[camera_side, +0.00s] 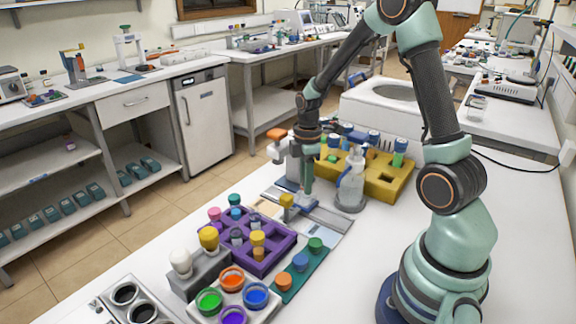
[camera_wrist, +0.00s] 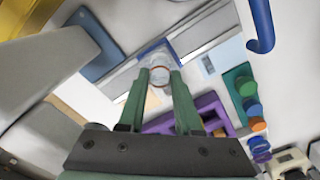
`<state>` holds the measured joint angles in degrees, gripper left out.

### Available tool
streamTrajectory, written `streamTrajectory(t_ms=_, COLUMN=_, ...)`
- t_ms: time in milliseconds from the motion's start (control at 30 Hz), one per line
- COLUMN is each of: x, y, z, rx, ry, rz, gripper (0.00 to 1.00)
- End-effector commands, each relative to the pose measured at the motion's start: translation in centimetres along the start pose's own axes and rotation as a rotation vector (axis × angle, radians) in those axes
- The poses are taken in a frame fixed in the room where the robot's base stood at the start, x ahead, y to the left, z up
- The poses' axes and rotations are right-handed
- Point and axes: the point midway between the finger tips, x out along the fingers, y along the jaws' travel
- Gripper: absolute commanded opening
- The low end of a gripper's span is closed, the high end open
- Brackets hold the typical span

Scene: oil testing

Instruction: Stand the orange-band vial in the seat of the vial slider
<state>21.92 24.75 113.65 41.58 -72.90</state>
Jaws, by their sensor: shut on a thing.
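The orange-band vial (camera_wrist: 159,64) is clear with a thin orange ring, and shows in the wrist view between the fingertips of my gripper (camera_wrist: 160,79). The gripper is shut on it. The vial slider (camera_wrist: 206,31) is a grey rail with a blue seat (camera_wrist: 143,49) behind the vial in that view. The vial overlaps the seat there, so I cannot tell if it stands in it or just above. In the side view my gripper (camera_side: 307,187) points down over the slider (camera_side: 326,216), and the vial is not clearly visible.
A purple rack (camera_side: 272,258) and a green strip (camera_side: 303,271) with capped vials stand in front of the slider. A wash bottle (camera_side: 351,184) stands close to the right of my gripper. A yellow rack (camera_side: 383,187) is behind it.

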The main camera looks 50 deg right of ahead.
Motion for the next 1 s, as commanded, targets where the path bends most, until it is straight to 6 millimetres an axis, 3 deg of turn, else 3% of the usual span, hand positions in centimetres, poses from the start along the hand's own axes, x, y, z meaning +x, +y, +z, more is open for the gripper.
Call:
streamTrajectory(t_ms=800, x=0.2, y=0.01, z=0.0, rx=0.0, ry=0.0, rz=0.0, gripper=0.0)
streamTrajectory(t_ms=833, x=0.2, y=0.01, z=0.0, rx=0.0, ry=0.0, rz=0.0, gripper=0.44)
streamTrajectory(t_ms=900, x=0.2, y=0.01, z=0.0, rx=0.0, ry=0.0, rz=0.0, gripper=0.68)
streamTrajectory(t_ms=1000, x=0.2, y=0.01, z=0.0, rx=0.0, ry=0.0, rz=0.0, gripper=0.68)
